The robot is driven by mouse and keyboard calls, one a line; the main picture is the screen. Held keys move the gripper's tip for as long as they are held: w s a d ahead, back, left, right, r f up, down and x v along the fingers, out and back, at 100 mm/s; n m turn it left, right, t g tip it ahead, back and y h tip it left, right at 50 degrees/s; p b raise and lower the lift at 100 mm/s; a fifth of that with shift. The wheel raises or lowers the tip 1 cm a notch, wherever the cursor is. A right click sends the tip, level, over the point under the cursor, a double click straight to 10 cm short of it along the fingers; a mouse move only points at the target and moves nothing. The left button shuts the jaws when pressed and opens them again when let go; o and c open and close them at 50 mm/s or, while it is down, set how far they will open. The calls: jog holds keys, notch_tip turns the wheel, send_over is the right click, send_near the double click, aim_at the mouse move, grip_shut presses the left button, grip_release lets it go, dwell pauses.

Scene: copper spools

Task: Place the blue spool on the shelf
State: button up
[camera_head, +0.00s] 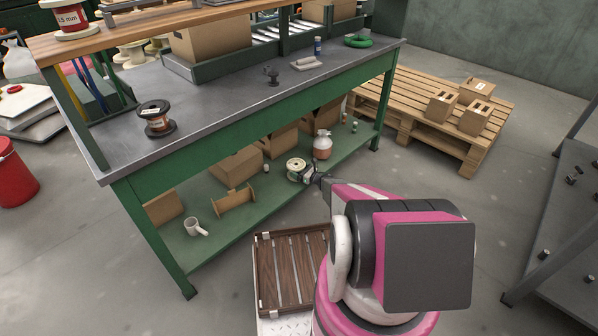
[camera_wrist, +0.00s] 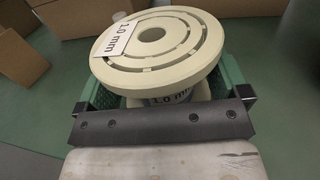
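A cream spool (camera_head: 297,165) is over the green lower shelf (camera_head: 262,196) of the workbench, at the tip of my arm. In the wrist view the spool (camera_wrist: 158,50) is upright, with a "1.0 mm" tag on its top flange and a bluish band low on its core. My gripper (camera_head: 312,176) reaches in from the right. The lower part of the spool is hidden by my gripper's body.
The lower shelf also holds a white mug (camera_head: 194,228), an empty spool on its side (camera_head: 233,202), a pump bottle (camera_head: 322,146) and cardboard boxes (camera_head: 238,166).

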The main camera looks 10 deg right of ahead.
jog(key=shift+r, duration=0.15)
jog(key=v, duration=0.6)
jog(key=shift+s+d+r, duration=0.1)
jog(key=shift+s+d, duration=0.1)
jog(key=shift+s+d+r, duration=0.15)
jog(key=shift+s+d, duration=0.1)
jog(key=s+d+r+m+h, duration=0.1)
jog(key=d+r+m+h, duration=0.1)
jog(key=r+m+h, duration=0.8)
jog(key=s+d+r+m+h, duration=0.1)
jog(key=d+r+m+h, duration=0.15)
jog(key=r+m, duration=0.8)
jog(key=s+a+r+m+g, duration=0.3)
jog(key=s+r+m+g, duration=0.1)
jog(key=s+m, duration=0.4)
jog(key=s+a+r+m+g, duration=0.3)
jog(key=s+m, duration=0.5)
jog(key=s, duration=0.4)
jog(key=s+a+r+m+g, duration=0.4)
jog(key=s+m, duration=0.4)
jog(key=s, duration=0.2)
jog(key=shift+r+g, duration=0.85)
jog(key=shift+g, duration=0.05)
